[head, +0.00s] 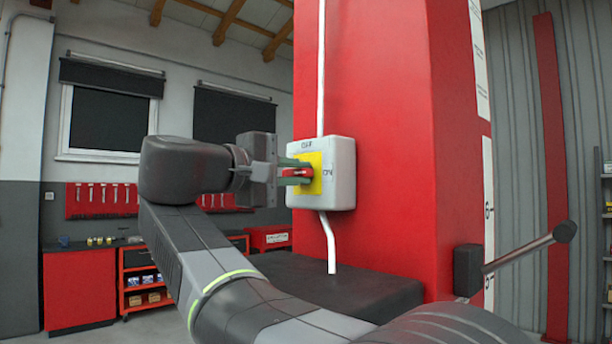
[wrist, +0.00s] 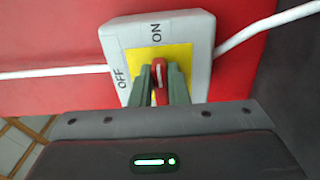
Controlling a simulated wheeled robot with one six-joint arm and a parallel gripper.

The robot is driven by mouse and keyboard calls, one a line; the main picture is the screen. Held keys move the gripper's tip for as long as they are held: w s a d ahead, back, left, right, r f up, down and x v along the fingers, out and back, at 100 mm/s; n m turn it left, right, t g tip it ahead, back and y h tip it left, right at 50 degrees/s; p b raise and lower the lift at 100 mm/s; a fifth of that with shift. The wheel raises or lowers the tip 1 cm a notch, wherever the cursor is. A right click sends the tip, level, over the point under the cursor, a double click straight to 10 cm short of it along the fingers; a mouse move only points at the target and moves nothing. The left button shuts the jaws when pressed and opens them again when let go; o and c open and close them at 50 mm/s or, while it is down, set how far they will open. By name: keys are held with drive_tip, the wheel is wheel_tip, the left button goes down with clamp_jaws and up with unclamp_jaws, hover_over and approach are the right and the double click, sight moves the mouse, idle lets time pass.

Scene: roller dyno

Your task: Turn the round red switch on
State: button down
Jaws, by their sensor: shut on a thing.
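The round red switch (head: 297,173) sits on a yellow plate (head: 316,160) on the front of a white box (head: 343,175), fixed to a red post. In the wrist view, the red handle (wrist: 159,80) has a pale line and stands between my two green-grey fingers. Its length runs toward the ON label (wrist: 156,32), not toward the OFF label (wrist: 122,78) at the left. My gripper (head: 303,171) is shut on the handle, one finger above and one below it in the head view. The fingers hide part of the switch's base.
A white cable (head: 321,70) enters the box from above and a white conduit (head: 329,243) leaves below. A dark block (head: 345,285) stands below the box. A lever (head: 525,250) sticks out at the right. A red workbench (head: 80,288) is far left.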

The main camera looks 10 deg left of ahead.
drive_tip(key=shift+f, duration=0.1)
drive_tip(key=c, duration=1.4)
unclamp_jaws()
drive_tip(key=shift+s+a, duration=0.1)
drive_tip(key=v, duration=1.3)
drive_tip(key=shift+s+a, duration=0.2)
drive_tip(key=shift+w+d, duration=0.1)
drive_tip(key=x, duration=1.3)
drive_tip(key=shift+w+d, duration=0.2)
